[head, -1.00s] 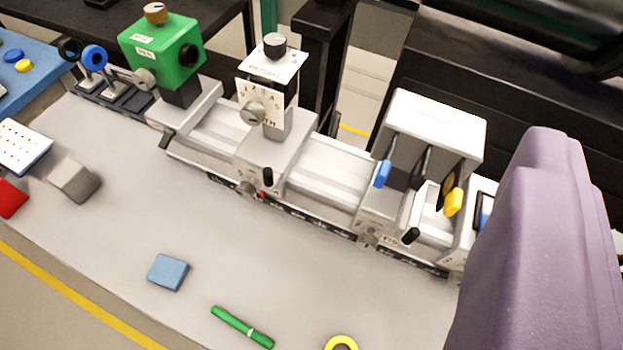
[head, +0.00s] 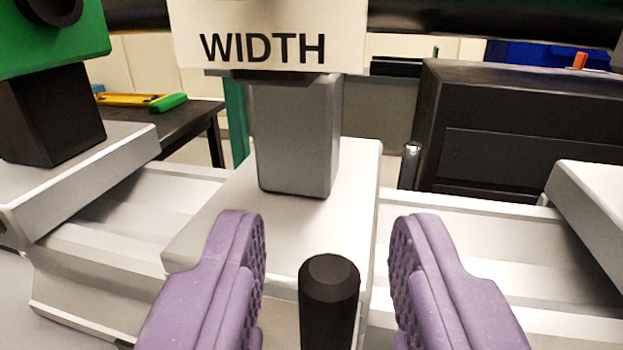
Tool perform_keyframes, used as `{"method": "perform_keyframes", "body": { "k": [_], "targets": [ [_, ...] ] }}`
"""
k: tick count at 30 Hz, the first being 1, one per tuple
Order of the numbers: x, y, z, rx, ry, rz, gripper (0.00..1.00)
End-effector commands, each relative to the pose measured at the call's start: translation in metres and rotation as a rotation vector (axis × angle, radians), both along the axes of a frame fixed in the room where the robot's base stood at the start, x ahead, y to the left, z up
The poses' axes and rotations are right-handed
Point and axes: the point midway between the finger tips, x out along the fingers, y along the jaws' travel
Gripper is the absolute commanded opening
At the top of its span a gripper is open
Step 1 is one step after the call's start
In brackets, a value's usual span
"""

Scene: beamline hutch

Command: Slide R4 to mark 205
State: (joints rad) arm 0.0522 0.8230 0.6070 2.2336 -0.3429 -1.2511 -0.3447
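A light grey rider (head: 215,215) sits on the rail (head: 470,235). It carries a grey post (head: 295,135) with a white plate (head: 270,35) marked WIDTH. A black upright clamp handle (head: 329,300) stands at its front. My gripper (head: 328,240) is open, with one purple finger on each side of the handle and a gap on both sides. No R4 label and no scale mark can be read now, so I cannot tell from print which rider is R4. The rail's front scale is out of view or hidden.
To the left, a rider (head: 75,175) carries a black post and a green box (head: 50,35). To the right, another grey rider (head: 595,205) stands at the picture edge. Bare rail shows on both sides of the middle rider. A black cabinet (head: 530,130) stands behind.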

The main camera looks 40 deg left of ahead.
Motion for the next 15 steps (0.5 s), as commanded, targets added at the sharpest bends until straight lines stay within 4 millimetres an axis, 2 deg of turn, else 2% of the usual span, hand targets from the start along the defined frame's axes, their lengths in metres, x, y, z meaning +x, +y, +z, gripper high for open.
{"method": "perform_keyframes", "body": {
  "k": [4, 11, 12, 15],
  "targets": [
    [0.0091, 0.0081, 0.0000, 0.000, 0.000, -0.001, 0.40],
    [0.0105, 0.0092, 0.0004, -0.001, 0.001, -0.001, 0.40],
    [0.0104, 0.0091, 0.0004, -0.001, 0.001, -0.001, 0.37],
    [0.0105, 0.0090, 0.0005, -0.001, 0.001, -0.001, 0.14]
  ]
}}
